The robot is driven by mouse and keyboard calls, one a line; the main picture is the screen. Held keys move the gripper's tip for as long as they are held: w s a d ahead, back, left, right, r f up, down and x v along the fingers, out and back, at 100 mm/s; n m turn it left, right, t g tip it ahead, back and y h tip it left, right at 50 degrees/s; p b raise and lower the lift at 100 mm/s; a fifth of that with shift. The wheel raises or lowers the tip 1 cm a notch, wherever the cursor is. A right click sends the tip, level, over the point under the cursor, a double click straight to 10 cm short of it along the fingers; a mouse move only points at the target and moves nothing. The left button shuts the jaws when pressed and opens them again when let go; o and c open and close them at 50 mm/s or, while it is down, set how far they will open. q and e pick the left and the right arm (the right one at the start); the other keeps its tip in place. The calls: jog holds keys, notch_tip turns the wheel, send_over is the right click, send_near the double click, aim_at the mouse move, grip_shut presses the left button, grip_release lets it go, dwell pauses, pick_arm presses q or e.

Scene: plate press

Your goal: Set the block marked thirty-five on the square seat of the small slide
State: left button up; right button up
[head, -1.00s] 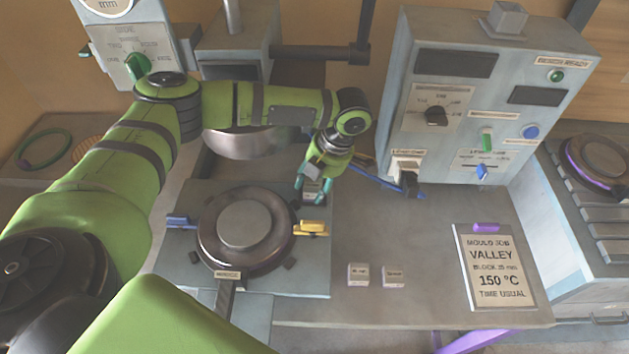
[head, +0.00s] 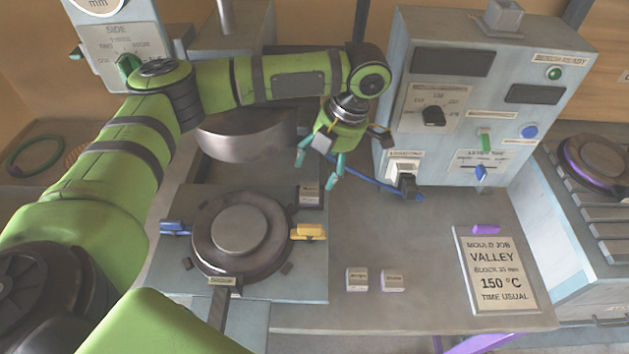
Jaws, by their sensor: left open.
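A small grey block (head: 309,195) with a label too small to read sits at the back right corner of the grey plate (head: 313,270) around the round mould. I cannot make out a square seat beneath it. Two similar small blocks stand on the bench to the front right, a left one (head: 357,279) and a right one (head: 392,281); their marks are also unreadable. My left gripper (head: 319,170) is open and empty, its teal fingertips apart, above and behind the block at the plate corner and clear of it. My right gripper is out of view.
The round mould (head: 268,258) has a blue handle (head: 175,228) and a yellow handle (head: 308,232). A control cabinet (head: 460,140) with a blue cable (head: 372,183) stands right of the gripper. A job card (head: 497,270) lies at right. Mid-bench is clear.

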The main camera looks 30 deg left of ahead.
pick_arm(q)
jog(key=shift+v, duration=2.1)
jog(key=shift+s+f, duration=0.1)
